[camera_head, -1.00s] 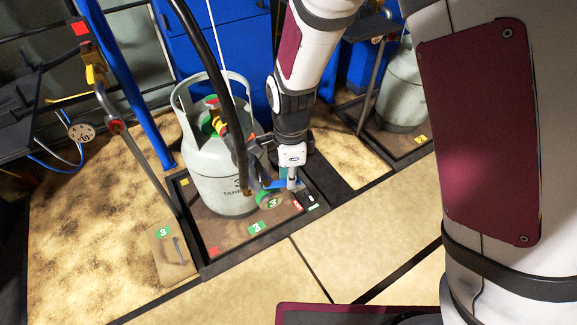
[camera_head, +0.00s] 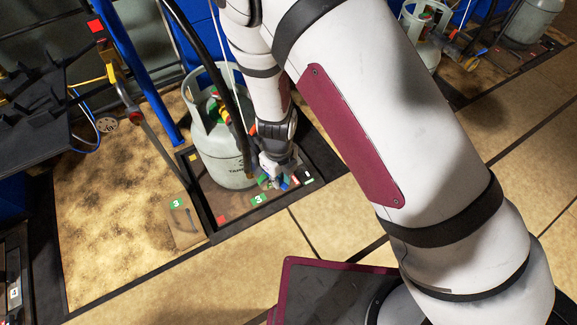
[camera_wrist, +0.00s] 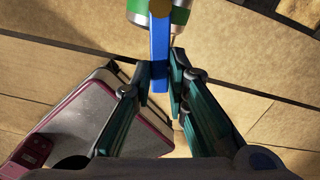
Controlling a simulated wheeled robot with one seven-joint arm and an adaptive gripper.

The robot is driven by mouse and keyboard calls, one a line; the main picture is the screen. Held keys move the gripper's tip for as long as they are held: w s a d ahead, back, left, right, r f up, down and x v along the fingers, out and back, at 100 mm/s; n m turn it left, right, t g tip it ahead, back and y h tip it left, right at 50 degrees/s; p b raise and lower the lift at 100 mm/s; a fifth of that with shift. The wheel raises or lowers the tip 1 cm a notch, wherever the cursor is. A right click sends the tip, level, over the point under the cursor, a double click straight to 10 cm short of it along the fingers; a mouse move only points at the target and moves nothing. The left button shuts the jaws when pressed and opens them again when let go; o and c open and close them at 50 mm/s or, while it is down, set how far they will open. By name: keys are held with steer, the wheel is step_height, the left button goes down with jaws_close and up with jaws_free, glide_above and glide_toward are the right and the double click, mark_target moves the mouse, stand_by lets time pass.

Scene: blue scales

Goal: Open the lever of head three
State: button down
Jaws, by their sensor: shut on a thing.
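The blue lever (camera_wrist: 159,45) stands out from the filling head (camera_wrist: 181,14), which is metal with a green band, at the top of the wrist view. My gripper (camera_wrist: 161,78) is closed around the lever's near end, one finger on each side. In the head view my gripper (camera_head: 273,172) points down just right of the grey gas cylinder (camera_head: 225,150). A small blue bit of the lever (camera_head: 284,185) shows by the fingertips there. Most of the head is hidden behind my gripper and the black hose.
The cylinder stands on a dark-framed scale (camera_head: 222,219) with a green 3 label (camera_head: 258,199). A black hose (camera_head: 241,125) and a blue post (camera_head: 148,90) are close by. More cylinders (camera_head: 534,20) stand at the upper right. Tiled floor is open at the front right.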

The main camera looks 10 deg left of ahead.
steer(key=shift+s+a+m+p, duration=0.25)
steer(key=shift+m+p, duration=0.5)
steer(key=shift+p, duration=0.1)
steer(key=shift+s+a+m+p, duration=0.25)
steer(key=shift+m+p, duration=0.5)
steer(key=shift+p, duration=0.1)
steer(key=c, duration=1.6)
jaws_free()
steer(key=shift+o, duration=0.2)
step_height(320, 180, up, 12)
